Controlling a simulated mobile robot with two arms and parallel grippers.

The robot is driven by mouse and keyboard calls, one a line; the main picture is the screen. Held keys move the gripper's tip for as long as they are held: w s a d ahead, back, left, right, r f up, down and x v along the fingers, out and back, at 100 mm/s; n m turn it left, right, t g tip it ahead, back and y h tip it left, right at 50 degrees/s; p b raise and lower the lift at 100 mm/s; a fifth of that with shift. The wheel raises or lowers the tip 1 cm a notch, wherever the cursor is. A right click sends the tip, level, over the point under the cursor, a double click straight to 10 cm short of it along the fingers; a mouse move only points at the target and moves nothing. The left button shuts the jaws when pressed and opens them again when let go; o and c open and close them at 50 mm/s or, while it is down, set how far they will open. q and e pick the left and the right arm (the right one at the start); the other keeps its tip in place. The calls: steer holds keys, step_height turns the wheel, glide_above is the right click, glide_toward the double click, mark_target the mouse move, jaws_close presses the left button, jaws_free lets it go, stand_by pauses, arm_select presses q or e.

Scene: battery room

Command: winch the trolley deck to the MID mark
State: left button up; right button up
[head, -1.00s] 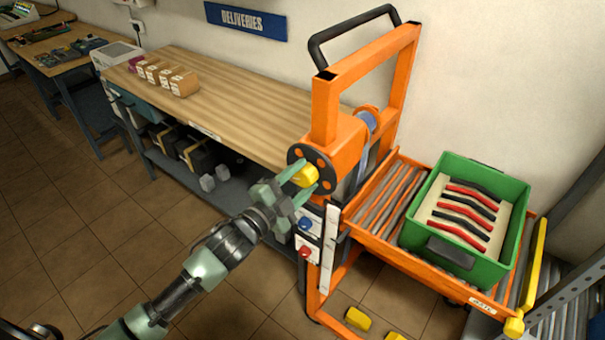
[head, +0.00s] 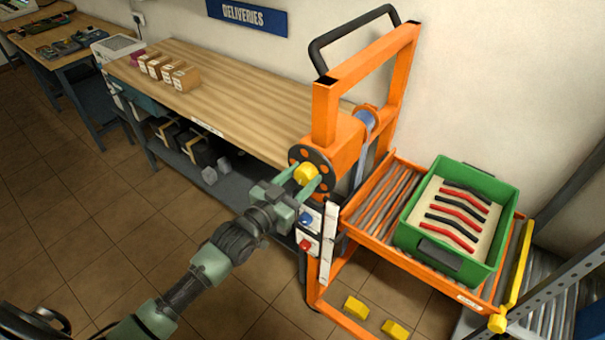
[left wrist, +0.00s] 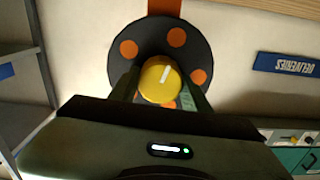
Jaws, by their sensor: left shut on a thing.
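The orange trolley (head: 325,115) stands right of the bench. Its winch has a dark round disc (left wrist: 125,72) with orange spots and a yellow knob (left wrist: 160,80) with a white line. My left gripper (head: 306,180) is shut on the knob, one finger on each side; the wrist view shows this too. The roller deck (head: 380,195) of the trolley carries a green crate (head: 436,258) with red and black curved parts on a pale insert. A white strip (head: 327,243) runs down the post beside the deck; its marks are too small to read. My right gripper is out of view.
A wooden bench (head: 235,88) with small brown boxes (head: 185,78) stands at the left. Two yellow blocks (head: 355,307) show low down by the trolley. A grey roller frame (head: 555,295) with a yellow bar stands close at the right. Tiled floor in front is open.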

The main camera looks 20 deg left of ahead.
arm_select(q)
steer(key=shift+f+n+p, duration=0.1)
steer(key=shift+n+p, duration=0.25)
steer(key=shift+n, duration=1.45)
steer(key=o, duration=1.4)
steer(key=shift+b+v, duration=1)
steer(key=shift+v, duration=2.9)
